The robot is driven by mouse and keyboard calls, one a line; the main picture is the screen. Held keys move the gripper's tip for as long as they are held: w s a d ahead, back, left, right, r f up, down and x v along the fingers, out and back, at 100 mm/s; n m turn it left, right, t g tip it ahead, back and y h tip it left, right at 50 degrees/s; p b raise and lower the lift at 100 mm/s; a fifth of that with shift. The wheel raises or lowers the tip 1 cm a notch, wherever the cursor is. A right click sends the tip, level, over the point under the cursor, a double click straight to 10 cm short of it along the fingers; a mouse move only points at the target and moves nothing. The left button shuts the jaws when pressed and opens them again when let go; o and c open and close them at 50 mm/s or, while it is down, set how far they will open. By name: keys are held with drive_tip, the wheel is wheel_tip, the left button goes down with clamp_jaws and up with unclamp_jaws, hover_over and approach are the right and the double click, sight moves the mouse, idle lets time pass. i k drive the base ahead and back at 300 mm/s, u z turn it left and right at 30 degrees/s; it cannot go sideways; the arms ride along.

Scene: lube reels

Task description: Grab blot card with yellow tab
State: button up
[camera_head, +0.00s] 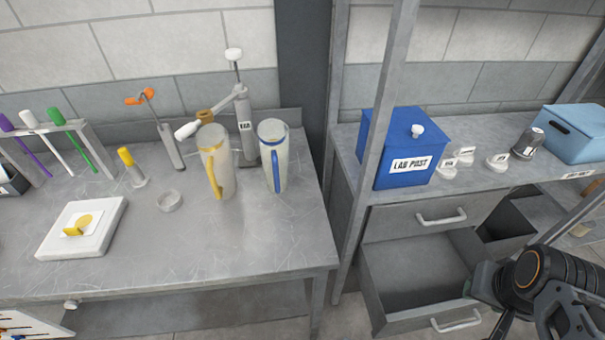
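The blot card (99,219) is a small white sheet lying on a white square pad (60,246) at the left of the grey bench. Its yellow tab (76,229) stands up from the card, with a round yellow spot beside it. My dark arm, with an orange ring, shows in the lower right corner, in front of the drawers and far from the card. The part there that looks like my gripper (568,308) is cut by the frame edge. Its fingertips cannot be made out, and nothing is seen held in it.
Yellow-trimmed and blue-trimmed jugs (215,165) (273,160) stand on the bench, right of the pad. A small round dish (169,201) and a yellow-capped stick (131,166) are nearer it. A rack (78,131) stands behind. An open drawer (415,275) juts out at right. The bench front is clear.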

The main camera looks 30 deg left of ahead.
sight(82, 224)
drive_tip(key=u, duration=2.95)
drive_tip(key=k, duration=0.5)
drive_tip(key=u, duration=1.05)
drive_tip(key=i, duration=1.6)
drive_tip(key=z, duration=0.9)
drive_tip(key=i, duration=0.7)
drive_tip(key=z, duration=0.85)
